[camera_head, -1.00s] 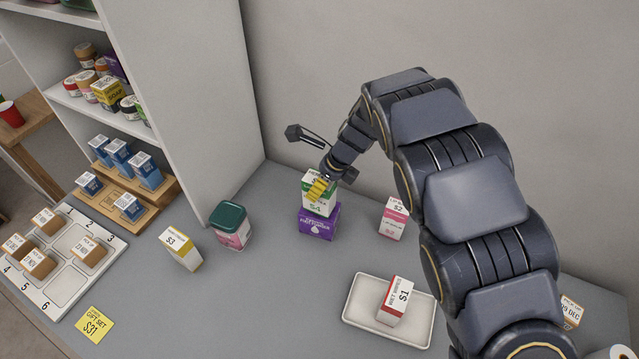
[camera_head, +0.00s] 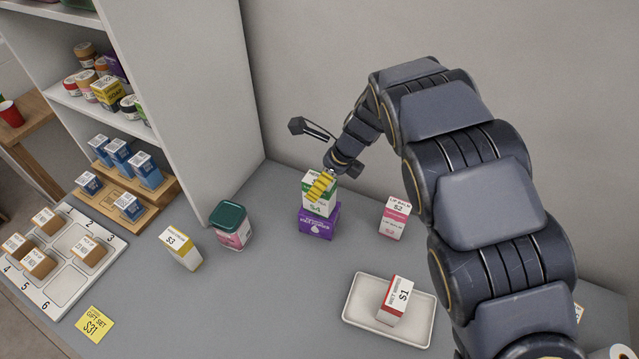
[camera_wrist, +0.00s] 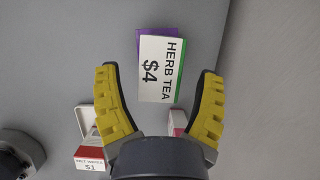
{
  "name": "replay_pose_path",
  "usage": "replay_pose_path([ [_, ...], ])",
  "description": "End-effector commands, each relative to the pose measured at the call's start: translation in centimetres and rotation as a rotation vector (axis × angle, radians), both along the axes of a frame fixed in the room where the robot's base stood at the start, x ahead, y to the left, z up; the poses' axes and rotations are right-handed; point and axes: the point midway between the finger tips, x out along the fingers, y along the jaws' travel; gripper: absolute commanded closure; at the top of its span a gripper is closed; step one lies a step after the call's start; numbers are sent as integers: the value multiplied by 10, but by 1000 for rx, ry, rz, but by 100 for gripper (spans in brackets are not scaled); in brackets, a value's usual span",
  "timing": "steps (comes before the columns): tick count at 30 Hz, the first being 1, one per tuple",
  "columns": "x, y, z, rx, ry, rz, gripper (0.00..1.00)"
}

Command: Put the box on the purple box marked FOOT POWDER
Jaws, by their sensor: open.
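The white and green herb tea box (camera_head: 318,197) rests on top of the purple foot powder box (camera_head: 318,221) on the grey counter. In the wrist view the herb tea box (camera_wrist: 159,67) shows its HERB TEA $4 face, and a strip of the purple box (camera_wrist: 141,38) shows beside it. My gripper (camera_head: 323,184) is just above the herb tea box. In the wrist view its yellow fingers (camera_wrist: 162,88) are spread wide, one on each side, with gaps to the box.
A pink lip balm box (camera_head: 394,219) stands to the right. A red-topped box (camera_head: 394,300) is on a white tray (camera_head: 364,332) in front.

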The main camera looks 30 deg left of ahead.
Motion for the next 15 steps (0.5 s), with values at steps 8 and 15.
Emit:
replay_pose_path([
  [8,1,-24,57,1,-3,-2,31],
  [15,1,-36,86,0,-1,-2,31],
])
